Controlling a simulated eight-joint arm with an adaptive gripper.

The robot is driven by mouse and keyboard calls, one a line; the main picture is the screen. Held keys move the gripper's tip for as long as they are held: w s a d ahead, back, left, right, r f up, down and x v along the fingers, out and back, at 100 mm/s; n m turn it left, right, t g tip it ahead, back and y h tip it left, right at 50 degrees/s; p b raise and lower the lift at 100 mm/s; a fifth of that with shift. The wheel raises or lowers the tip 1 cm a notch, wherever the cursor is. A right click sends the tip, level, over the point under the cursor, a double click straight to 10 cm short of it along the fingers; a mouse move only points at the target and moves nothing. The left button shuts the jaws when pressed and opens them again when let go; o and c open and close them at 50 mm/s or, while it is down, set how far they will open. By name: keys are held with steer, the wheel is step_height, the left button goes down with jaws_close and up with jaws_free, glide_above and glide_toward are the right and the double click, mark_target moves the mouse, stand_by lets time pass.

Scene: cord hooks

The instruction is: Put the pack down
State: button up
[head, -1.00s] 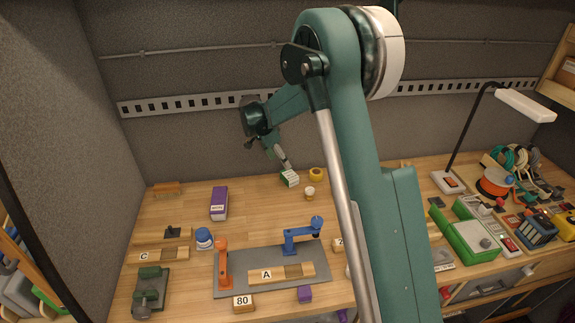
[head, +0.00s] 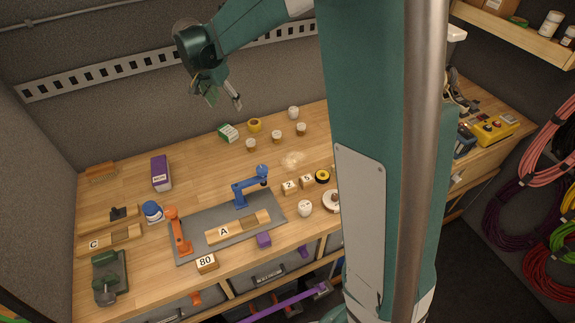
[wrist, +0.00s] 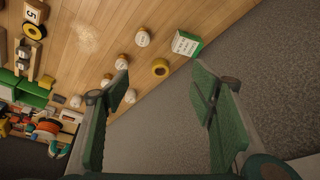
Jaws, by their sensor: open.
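A small green and white pack (head: 229,133) rests on the wooden bench towards the back, near the wall. It also shows at the top of the wrist view (wrist: 186,43), with print on its white face. My gripper (head: 225,103) hangs in the air above and behind the pack, apart from it. In the wrist view my gripper's green fingers (wrist: 163,82) are spread wide with nothing between them.
A yellow tape roll (head: 254,125) lies beside the pack, with several white-lidded jars (head: 277,136) to its right. A purple box (head: 161,172) stands to the left. A grey mat (head: 190,245) with clamps lies in front. Bare bench surrounds the pack's front.

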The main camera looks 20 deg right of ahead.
steer(key=s+d+r+n+t+y, duration=0.1)
steer(key=s+r+n, duration=0.15)
steer(key=s, duration=0.45)
steer(key=s+d+r+n, duration=0.1)
steer(key=s+d+r, duration=0.1)
steer(key=s+r, duration=0.35)
steer(key=s+d+r+n+t+y, duration=0.1)
steer(key=s+r+n, duration=0.1)
steer(key=s, duration=0.7)
steer(key=s+f+n+t, duration=0.1)
steer(key=s+f+n, duration=0.1)
steer(key=s, duration=0.8)
steer(key=s+f+n+t, duration=0.1)
steer(key=s+f+n, duration=0.1)
steer(key=s, duration=0.8)
steer(key=shift+s+d+y, duration=0.15)
steer(key=shift+d+y, duration=0.2)
steer(key=shift+y, duration=0.05)
steer(key=shift+n, duration=0.25)
stand_by(3.2)
